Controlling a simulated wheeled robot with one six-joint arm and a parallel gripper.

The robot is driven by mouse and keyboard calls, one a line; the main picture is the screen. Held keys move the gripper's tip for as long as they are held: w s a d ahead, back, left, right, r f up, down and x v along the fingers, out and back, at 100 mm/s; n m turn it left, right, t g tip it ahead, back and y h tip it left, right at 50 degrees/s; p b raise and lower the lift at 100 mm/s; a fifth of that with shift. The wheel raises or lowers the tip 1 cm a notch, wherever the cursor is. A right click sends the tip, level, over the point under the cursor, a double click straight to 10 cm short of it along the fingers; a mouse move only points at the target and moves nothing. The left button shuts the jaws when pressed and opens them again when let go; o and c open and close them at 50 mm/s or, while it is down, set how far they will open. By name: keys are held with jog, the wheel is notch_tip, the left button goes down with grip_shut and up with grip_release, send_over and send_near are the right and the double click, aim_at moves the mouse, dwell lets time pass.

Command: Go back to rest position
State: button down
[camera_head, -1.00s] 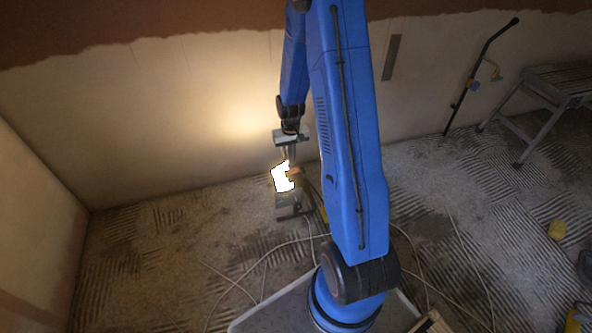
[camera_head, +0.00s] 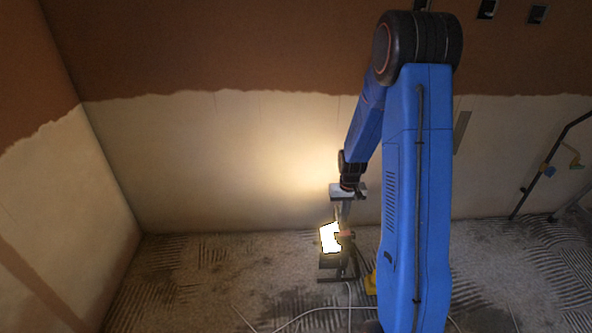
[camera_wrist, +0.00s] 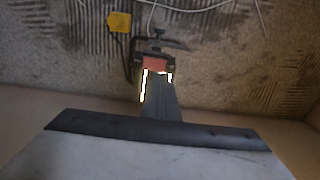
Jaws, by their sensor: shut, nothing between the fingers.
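My gripper (camera_head: 342,216) hangs at the end of my blue arm, pointing down, in the head view. Its grey body lies above narrow fingers that are shut with nothing between them. In the head view it is just above a lit work lamp (camera_head: 330,238), which it partly overlaps in the picture. In the wrist view my gripper (camera_wrist: 162,84) shows as a dark narrow strip reaching from the pale body at the bottom. Its tips overlap the lamp's reddish part (camera_wrist: 157,64). I cannot tell how large the gap to the lamp is.
A half-plastered wall (camera_head: 230,150), pale below and brown above, stands behind the arm. A yellow object (camera_wrist: 119,22) is on the ridged floor beside the lamp. Cables (camera_head: 300,318) run across the floor. A dark pole (camera_head: 548,165) leans at the right. The left floor is open.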

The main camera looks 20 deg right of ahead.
jog(key=s+a+r+n+t, duration=0.1)
jog(key=s+a+r, duration=0.2)
jog(key=r, duration=0.4)
jog(key=s+a+r, duration=0.3)
jog(key=s+r, duration=0.1)
jog(key=r, duration=0.4)
jog(key=s+a+r+n+t, duration=0.1)
jog(key=s+a+r, duration=0.2)
jog(key=r, duration=0.4)
jog(key=s+a+r+t, duration=0.1)
jog(key=s+a+r, duration=0.1)
jog(key=s, duration=0.4)
jog(key=s+a+r+t, duration=0.1)
jog(key=s+a+r, duration=0.1)
jog(key=s+r, duration=0.3)
jog(key=s+a+r+n, duration=0.1)
jog(key=s+a+r, duration=0.1)
jog(key=s, duration=0.7)
jog(key=shift+a+r+t, duration=0.4)
jog(key=shift+r, duration=0.4)
jog(key=shift+s, duration=0.1)
